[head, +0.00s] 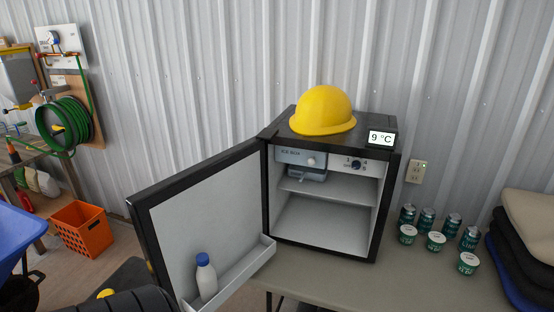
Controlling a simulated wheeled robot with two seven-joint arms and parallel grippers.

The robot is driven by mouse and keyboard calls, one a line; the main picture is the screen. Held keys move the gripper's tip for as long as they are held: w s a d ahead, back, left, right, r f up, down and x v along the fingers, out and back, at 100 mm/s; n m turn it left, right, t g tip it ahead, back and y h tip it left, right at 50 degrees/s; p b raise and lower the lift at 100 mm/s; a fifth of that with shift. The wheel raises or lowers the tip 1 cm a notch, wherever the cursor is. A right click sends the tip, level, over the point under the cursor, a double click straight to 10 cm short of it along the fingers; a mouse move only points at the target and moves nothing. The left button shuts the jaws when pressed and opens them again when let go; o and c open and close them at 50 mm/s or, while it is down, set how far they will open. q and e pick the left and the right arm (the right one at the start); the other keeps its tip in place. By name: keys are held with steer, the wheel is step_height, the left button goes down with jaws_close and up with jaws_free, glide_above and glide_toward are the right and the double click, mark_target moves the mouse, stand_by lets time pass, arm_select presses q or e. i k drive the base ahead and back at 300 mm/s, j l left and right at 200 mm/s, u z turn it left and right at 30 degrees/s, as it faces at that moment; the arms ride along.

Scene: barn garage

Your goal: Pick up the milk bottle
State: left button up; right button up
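The milk bottle (207,280) is white with a blue cap. It stands upright in the door shelf (240,278) on the inside of the open fridge door (196,205). The small black fridge (322,225) stands on a table, with its door swung open to the left. The bottle's lower end is partly hidden by the shelf's front wall. Neither of my grippers is in view.
A yellow hard hat (322,110) and a temperature display (381,138) sit on the fridge. Several cans and tubs (436,241) and stacked cushions (530,240) stand right on the table (400,285). An orange crate (82,229) is on the floor at left.

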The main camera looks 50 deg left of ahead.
mark_target(207, 279)
steer(key=u, duration=2.15)
